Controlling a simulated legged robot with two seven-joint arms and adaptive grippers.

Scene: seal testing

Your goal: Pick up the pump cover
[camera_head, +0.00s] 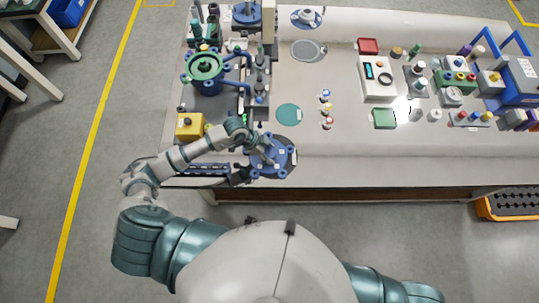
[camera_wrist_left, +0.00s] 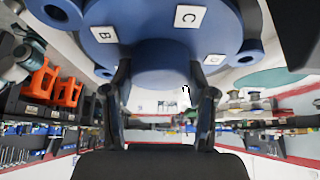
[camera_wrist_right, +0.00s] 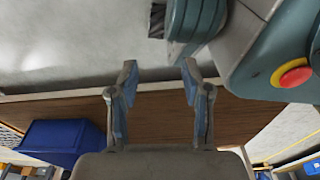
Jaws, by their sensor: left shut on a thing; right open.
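The pump cover (camera_head: 268,157) is a blue round flange with lugs and white letter labels. In the head view it is at the front edge of the bench, over a dark round shape. In the left wrist view the pump cover (camera_wrist_left: 145,22) fills the top, with labels B, C and D showing. My left gripper (camera_head: 262,150) is shut on its central blue boss, with a finger on each side of the boss in the left wrist view (camera_wrist_left: 163,92). My right gripper (camera_wrist_right: 153,75) is open and empty, beside the bench's front. I cannot tell whether the cover touches the bench.
The pump body (camera_head: 206,67) with a green ring stands at the back left. A teal disc (camera_head: 289,115) lies behind the cover. A white meter (camera_head: 377,77) and several small parts stand on the right. The front middle-right bench is clear.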

